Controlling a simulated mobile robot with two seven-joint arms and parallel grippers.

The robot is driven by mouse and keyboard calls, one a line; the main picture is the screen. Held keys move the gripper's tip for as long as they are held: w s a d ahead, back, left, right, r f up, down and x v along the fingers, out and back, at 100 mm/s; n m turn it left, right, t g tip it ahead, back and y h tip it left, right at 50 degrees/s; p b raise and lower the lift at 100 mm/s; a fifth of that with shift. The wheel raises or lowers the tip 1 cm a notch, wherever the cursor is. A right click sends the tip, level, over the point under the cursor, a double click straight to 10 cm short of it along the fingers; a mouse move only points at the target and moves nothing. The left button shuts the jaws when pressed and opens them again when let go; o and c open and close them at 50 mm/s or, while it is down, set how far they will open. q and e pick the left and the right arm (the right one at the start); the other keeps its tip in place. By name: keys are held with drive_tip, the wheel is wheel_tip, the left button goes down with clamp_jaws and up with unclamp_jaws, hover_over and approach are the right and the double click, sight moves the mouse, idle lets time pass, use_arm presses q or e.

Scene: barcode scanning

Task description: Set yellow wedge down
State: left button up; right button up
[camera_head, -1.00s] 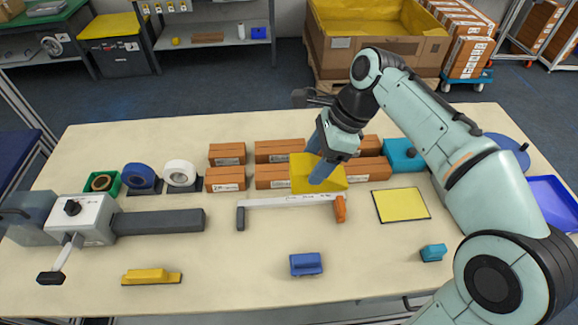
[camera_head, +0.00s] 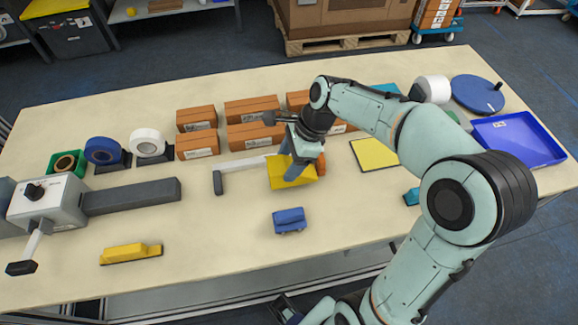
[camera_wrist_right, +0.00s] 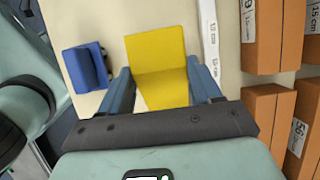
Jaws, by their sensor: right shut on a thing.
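The yellow wedge (camera_head: 293,182) is held in my right gripper (camera_head: 291,168), over the middle of the table. In the right wrist view the wedge (camera_wrist_right: 158,50) sits between the two blue fingers of the right gripper (camera_wrist_right: 158,75), with a bent upper face. It covers part of the white measuring bar in the head view; whether it touches the table I cannot tell. My left gripper (camera_head: 284,308) shows only in part at the bottom edge, below the table front; its jaw opening is unclear.
A blue block (camera_head: 289,220) stands just in front of the wedge. The white bar (camera_head: 243,167) and orange-brown boxes (camera_head: 250,135) lie behind. A flat yellow square (camera_head: 374,154) is to the right. Bare table (camera_head: 215,230) lies left of the blue block.

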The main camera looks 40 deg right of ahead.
drive_tip(key=shift+f, duration=1.25)
drive_tip(key=shift+f, duration=0.2)
drive_tip(key=o, duration=1.2)
